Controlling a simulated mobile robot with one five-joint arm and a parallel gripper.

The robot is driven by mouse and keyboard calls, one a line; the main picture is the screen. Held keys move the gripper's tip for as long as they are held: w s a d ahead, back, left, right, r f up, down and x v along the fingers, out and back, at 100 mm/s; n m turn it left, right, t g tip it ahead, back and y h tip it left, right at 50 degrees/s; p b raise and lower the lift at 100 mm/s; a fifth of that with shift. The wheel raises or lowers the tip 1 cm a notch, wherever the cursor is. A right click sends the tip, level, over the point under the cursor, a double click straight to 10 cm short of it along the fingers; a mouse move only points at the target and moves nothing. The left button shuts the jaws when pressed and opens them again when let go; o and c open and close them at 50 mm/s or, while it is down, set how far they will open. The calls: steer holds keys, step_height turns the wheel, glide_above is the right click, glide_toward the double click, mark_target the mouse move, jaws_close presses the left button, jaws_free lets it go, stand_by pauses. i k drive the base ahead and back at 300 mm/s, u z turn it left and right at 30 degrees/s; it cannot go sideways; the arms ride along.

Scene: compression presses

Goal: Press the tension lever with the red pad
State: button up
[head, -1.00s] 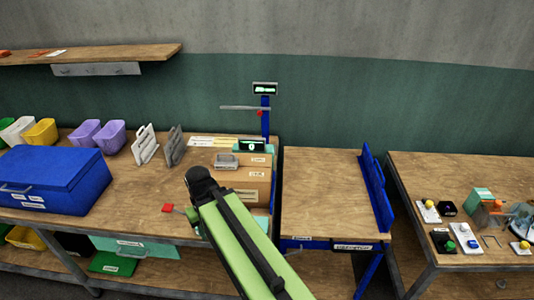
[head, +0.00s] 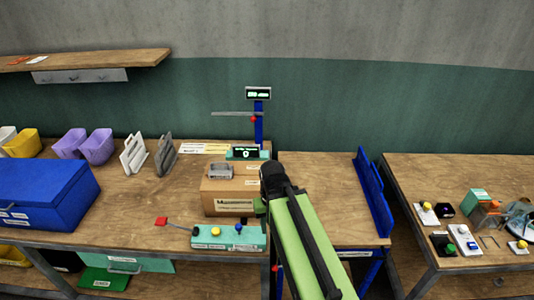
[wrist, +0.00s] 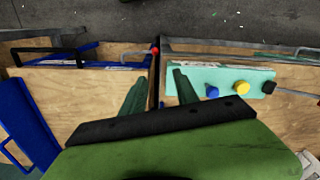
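The base carries a yellow knob (head: 215,231) and a blue knob (head: 238,228).
A cardboard box (head: 228,205) stands behind the base. A blue post (head: 259,128) with a display rises behind it. A blue case (head: 45,193) is at left. The middle table (head: 325,195) is mostly clear, with a blue panel (head: 372,195) on its right.

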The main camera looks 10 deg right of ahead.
mark_target(160, 221)
steer(key=z, duration=0.1)
steer(key=k, duration=0.55)
steer(key=u, duration=1.65)
steer(key=i, duration=0.4)
steer(key=u, duration=0.45)
